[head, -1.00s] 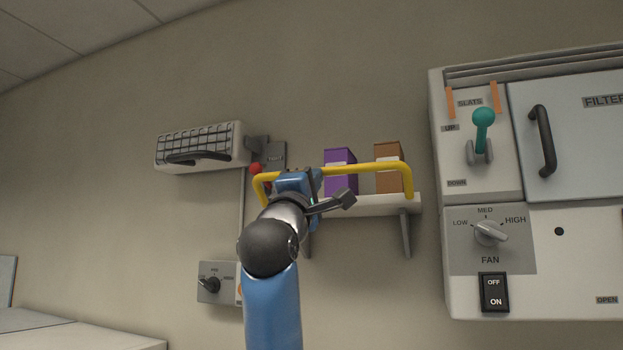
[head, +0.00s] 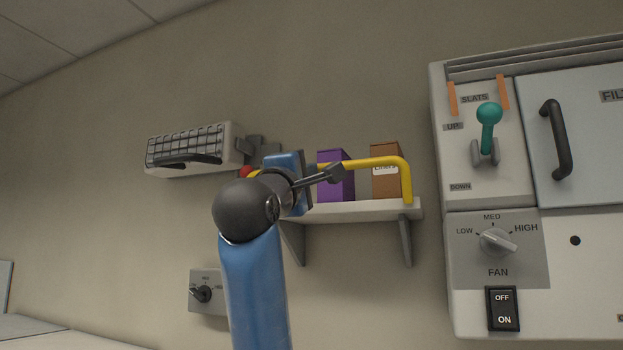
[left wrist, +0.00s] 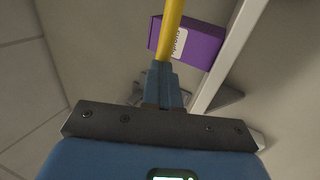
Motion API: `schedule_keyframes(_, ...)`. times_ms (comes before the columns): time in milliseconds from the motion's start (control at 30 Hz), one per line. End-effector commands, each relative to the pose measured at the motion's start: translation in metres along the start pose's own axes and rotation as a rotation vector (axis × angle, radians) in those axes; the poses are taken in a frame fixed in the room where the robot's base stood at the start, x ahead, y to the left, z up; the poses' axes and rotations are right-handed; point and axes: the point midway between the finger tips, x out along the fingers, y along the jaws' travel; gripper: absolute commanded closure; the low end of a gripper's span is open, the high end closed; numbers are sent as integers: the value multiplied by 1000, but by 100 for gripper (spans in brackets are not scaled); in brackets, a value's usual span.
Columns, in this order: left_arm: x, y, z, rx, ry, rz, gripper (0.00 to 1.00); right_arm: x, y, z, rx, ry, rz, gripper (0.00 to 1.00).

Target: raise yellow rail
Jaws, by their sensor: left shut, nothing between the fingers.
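The yellow rail (head: 382,162) runs along the front of the wall shelf. Its top bar stands above the shelf board, in front of the boxes, and its right end bends down to the board. My left gripper (head: 290,172) is at the left part of the rail and hides that part. In the left wrist view, the fingers of my left gripper (left wrist: 160,72) are together and empty, and the yellow rail (left wrist: 172,28) shows just beyond their tips. I cannot tell whether they touch it. My right gripper is not in view.
A purple box (head: 336,188) and a brown box (head: 385,184) stand on the shelf (head: 350,211). A white wall unit with a black handle (head: 190,148) is at left. A control panel with a green-knobbed lever (head: 488,128) is at right.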

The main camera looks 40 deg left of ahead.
Motion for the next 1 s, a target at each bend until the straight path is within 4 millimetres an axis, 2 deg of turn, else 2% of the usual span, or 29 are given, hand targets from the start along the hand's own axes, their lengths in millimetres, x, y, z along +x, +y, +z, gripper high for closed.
schedule_keyframes(367, 13, 7, 0, 0, -1, -2, 100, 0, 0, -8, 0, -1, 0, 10)
schedule_keyframes(700, 33, 11, 0, 0, -1, -3, 100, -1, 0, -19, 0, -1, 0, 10)
schedule_keyframes(1000, 39, 13, 0, 0, -1, -1, 100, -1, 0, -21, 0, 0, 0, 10)
